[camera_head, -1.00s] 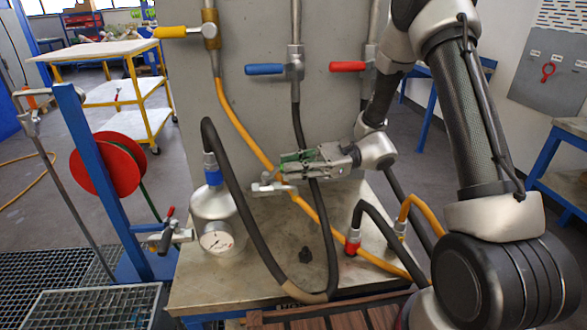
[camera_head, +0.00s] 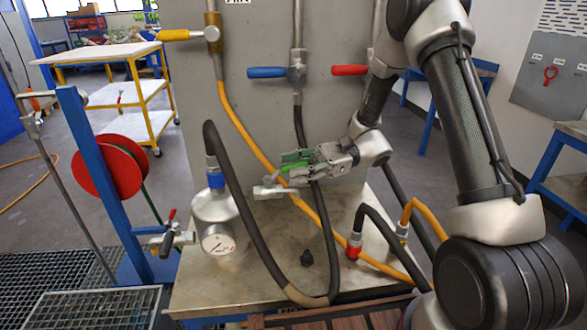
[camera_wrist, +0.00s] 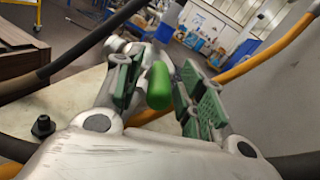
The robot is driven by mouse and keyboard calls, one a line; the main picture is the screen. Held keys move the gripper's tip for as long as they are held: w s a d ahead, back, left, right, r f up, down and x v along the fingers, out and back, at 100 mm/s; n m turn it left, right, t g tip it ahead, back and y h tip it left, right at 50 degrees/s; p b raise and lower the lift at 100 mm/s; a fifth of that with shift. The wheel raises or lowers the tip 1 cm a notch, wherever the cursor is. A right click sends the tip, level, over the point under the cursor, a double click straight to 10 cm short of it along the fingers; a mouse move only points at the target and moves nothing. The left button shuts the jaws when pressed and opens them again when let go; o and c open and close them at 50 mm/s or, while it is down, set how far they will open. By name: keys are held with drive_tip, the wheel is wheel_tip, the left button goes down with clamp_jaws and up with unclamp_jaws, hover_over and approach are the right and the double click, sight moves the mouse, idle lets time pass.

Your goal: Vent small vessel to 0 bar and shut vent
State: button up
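The small vessel (camera_head: 213,207) is a silver body with a blue-collared hose fitting on top, standing on the bench's left part. Its round white gauge (camera_head: 218,242) faces forward; the reading is too small to tell. A small silver valve (camera_head: 268,191) juts out to the vessel's right. My gripper (camera_head: 290,165) is beside this valve, above the bench. In the wrist view a green handle (camera_wrist: 159,86) stands between my gripper's (camera_wrist: 160,98) two green-padded fingers. The fingers are apart, with a visible gap on the right side of the handle. Contact on its left cannot be told.
A black hose (camera_head: 250,220) loops close in front of my gripper, and a yellow hose (camera_head: 245,130) runs behind it. Blue (camera_head: 266,72), red (camera_head: 349,70) and yellow (camera_head: 174,35) valve handles are on the panel above. A black knob (camera_head: 307,257) stands on the bench (camera_head: 265,275).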

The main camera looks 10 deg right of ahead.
drive_tip(key=v, duration=1.1)
drive_tip(key=shift+d, duration=0.3)
drive_tip(key=shift+w, duration=0.15)
